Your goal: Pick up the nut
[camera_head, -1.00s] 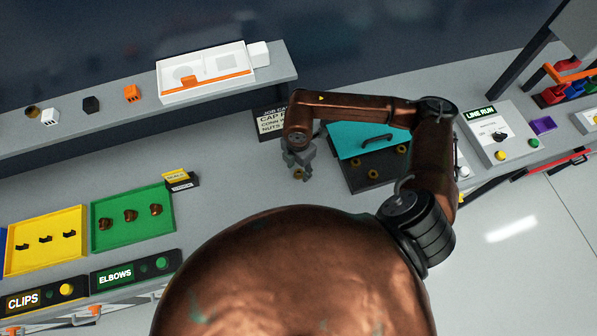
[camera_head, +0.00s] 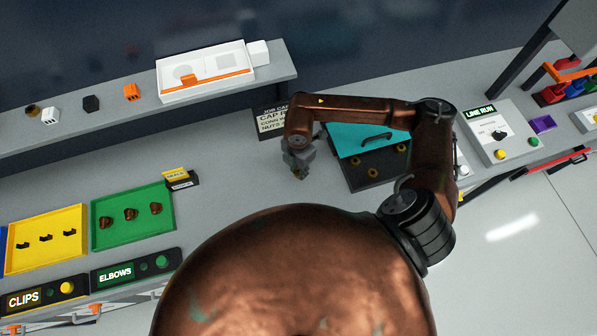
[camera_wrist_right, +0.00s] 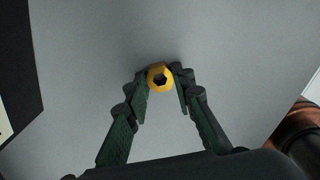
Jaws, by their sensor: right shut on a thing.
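The nut (camera_wrist_right: 159,69) is a brass-yellow ring with a dark hole, and it sits between the fingertips in the right wrist view. My right gripper (camera_wrist_right: 161,80) is shut on it, with a finger against each side. In the head view the right gripper (camera_head: 300,173) points down at the grey bench, just left of the dark tray with the teal lid. The nut is mostly hidden by the fingers there. My left gripper is not in view.
More brass nuts (camera_head: 373,173) lie in the dark tray (camera_head: 366,186) beside my right arm. A green elbows tray (camera_head: 106,240) and a yellow clips tray (camera_head: 20,262) stand at left. A sign (camera_head: 270,122) stands behind the gripper. Bare bench lies left of it.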

